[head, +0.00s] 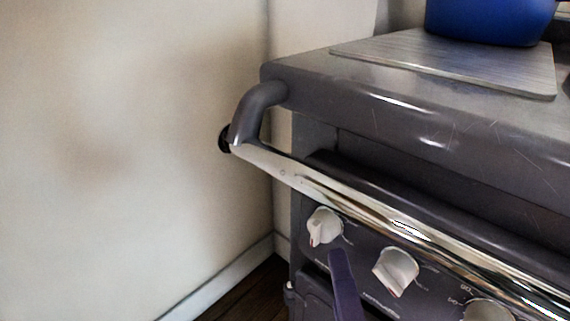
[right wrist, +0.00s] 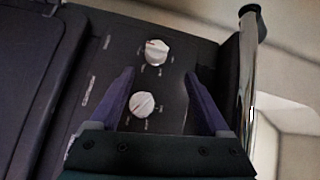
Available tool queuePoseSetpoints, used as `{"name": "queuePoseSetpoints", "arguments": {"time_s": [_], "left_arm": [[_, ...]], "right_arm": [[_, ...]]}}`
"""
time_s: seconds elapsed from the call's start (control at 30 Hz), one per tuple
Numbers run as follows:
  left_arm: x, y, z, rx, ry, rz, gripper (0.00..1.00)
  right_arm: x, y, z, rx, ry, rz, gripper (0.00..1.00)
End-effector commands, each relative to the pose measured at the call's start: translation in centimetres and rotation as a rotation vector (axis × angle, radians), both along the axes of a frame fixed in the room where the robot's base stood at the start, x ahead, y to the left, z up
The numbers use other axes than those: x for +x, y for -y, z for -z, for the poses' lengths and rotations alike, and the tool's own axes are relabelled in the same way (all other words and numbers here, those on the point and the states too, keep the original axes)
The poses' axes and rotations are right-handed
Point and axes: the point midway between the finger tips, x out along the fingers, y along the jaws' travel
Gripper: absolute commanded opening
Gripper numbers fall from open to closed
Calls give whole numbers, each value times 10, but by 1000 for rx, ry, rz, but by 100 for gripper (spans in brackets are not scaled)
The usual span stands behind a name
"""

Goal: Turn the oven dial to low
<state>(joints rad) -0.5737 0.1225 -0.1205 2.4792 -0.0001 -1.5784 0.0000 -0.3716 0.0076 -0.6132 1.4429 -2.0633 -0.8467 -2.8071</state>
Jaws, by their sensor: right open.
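White dials sit on the dark front panel (head: 350,238) of the stove. In the head view I see a left dial (head: 322,226), a middle dial (head: 395,271) and a partly cut-off right dial (head: 490,310). Which one is the oven dial I cannot tell from the small print. My right gripper (right wrist: 160,73) is open with purple fingers. In the right wrist view a nearer dial (right wrist: 142,104) shows between the fingers, and a farther dial (right wrist: 156,51) lies just beyond the tips. Neither is gripped. One purple finger shows in the head view (head: 345,285). My left gripper is out of view.
A shiny rail (head: 340,190) runs in front of and above the dials; it also shows beside the right finger in the right wrist view (right wrist: 247,85). A blue pot (head: 490,20) stands on a ridged board (head: 450,62) on the stove top. A pale wall (head: 130,150) stands at left.

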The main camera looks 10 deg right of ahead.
Motion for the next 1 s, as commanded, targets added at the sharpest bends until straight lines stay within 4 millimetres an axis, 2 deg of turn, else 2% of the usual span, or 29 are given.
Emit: {"name": "queuePoseSetpoints", "arguments": {"time_s": [0.03, 0.17, 0.4, 0.6, 0.77, 1.0], "left_arm": [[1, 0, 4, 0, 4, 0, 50], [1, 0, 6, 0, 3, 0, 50], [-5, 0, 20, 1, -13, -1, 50], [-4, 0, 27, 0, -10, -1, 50], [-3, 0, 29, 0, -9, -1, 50], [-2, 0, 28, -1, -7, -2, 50]], "right_arm": [[1, -2, 5, -17, -2, -11, 80], [14, -1, 5, -27, 0, -13, 80], [59, 5, 10, -23, 1, -11, 80], [88, 9, 12, -21, 0, -9, 80], [97, 10, 11, -23, -3, -11, 80], [97, 10, 11, -22, -2, -11, 80]]}}
